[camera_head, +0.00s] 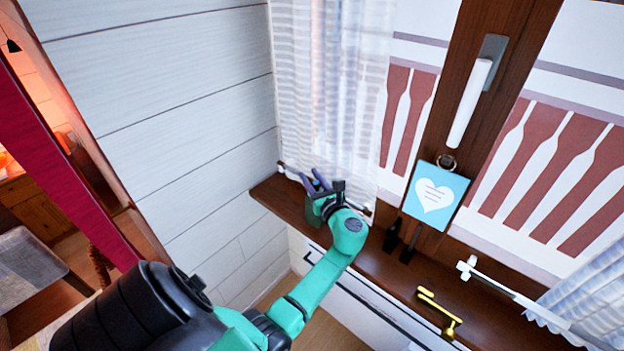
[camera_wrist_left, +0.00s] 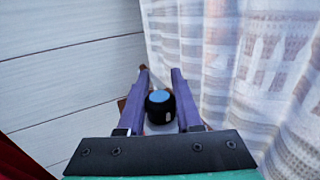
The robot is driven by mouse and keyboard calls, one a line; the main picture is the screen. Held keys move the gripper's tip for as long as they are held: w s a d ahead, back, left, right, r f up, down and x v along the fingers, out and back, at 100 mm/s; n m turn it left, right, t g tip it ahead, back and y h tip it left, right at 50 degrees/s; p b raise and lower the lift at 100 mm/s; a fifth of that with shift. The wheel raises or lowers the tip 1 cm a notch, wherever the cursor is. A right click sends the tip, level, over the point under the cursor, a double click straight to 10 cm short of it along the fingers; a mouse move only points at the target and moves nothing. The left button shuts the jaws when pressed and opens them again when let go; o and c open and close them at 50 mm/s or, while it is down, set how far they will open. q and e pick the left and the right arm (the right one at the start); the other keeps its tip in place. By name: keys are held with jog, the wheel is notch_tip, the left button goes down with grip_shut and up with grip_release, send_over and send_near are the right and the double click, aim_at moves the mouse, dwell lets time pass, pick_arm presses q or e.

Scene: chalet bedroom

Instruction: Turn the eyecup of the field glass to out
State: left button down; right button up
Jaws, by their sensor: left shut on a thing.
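The field glass shows in the left wrist view as a short black cylinder (camera_wrist_left: 160,108) with a pale blue round glass on top and a small white mark on its side. It stands between the two purple fingers of my left gripper (camera_wrist_left: 160,72), which is shut on it. In the head view my left gripper (camera_head: 315,183) is over the far left end of the wooden sill, by the curtain. There the field glass cannot be made out behind the gripper. My right gripper is in neither view.
The dark sill (camera_head: 385,268) carries two small black items (camera_head: 400,243) and a gold piece (camera_head: 438,308). A blue heart card (camera_head: 436,195) is by the window frame, below a white handle (camera_head: 470,103). A sheer curtain (camera_head: 330,90) and plank wall (camera_head: 160,90) are close to the gripper.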

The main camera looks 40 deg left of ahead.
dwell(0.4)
pick_arm(q)
jog(key=c, duration=0.6)
grip_release()
jog(key=b+v, duration=0.2)
jog(key=v, duration=1.2)
jog(key=shift+s+d, duration=0.2)
jog(key=shift+d, duration=0.05)
